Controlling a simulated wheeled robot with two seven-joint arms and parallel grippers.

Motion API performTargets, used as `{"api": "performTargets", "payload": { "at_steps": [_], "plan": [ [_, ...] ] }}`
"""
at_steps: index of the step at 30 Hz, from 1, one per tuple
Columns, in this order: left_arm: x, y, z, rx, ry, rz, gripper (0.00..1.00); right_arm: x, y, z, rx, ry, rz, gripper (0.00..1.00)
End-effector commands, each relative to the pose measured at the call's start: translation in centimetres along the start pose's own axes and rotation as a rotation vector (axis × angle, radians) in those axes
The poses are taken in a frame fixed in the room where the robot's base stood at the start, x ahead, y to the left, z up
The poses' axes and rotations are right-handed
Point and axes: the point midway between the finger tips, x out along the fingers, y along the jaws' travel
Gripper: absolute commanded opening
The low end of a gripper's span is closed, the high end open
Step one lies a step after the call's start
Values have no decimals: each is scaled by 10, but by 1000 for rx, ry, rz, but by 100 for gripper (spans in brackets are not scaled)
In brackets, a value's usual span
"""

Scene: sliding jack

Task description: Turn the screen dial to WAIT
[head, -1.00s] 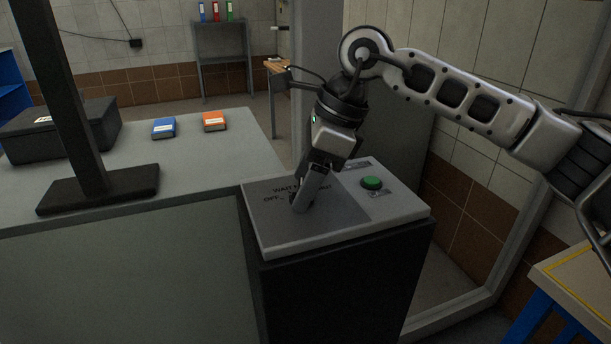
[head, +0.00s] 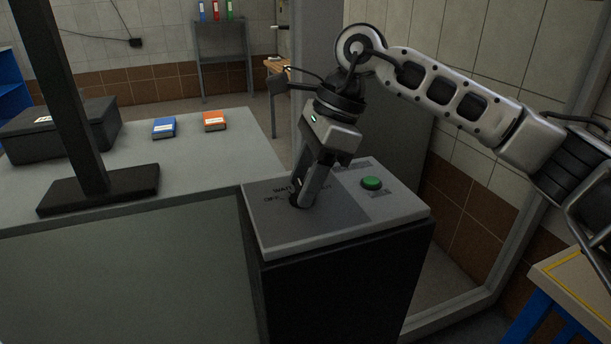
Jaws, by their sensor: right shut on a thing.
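The control panel (head: 278,238) is a light grey slab with a darker grey field on top of a black cabinet. The screen dial (head: 294,200) is a small dark knob on that field, mostly hidden by my right gripper. My right gripper (head: 304,200) points down and is shut on the dial. The label OFF shows to the left of the dial, and part of WAIT shows above it. The rest of the lettering is covered by the gripper, and the dial's pointer cannot be made out. My left gripper is not in view.
A green button (head: 371,183) stands on the panel right of my gripper. A grey counter (head: 200,170) adjoins on the left, with a black stand (head: 98,185), a dark box (head: 62,130), a blue book (head: 164,128) and an orange book (head: 215,121).

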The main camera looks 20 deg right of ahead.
Motion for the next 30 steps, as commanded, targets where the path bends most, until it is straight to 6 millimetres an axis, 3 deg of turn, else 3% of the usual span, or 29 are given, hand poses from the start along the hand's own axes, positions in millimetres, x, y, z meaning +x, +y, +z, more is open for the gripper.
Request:
{"api": "performTargets", "payload": {
  "at_steps": [15, 30],
  "plan": [
    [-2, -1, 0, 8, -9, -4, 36, -2, -3, 2, -338, -2, 138, 20],
    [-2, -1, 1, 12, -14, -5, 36, -2, -3, 2, -427, -2, 172, 20]
  ]
}}
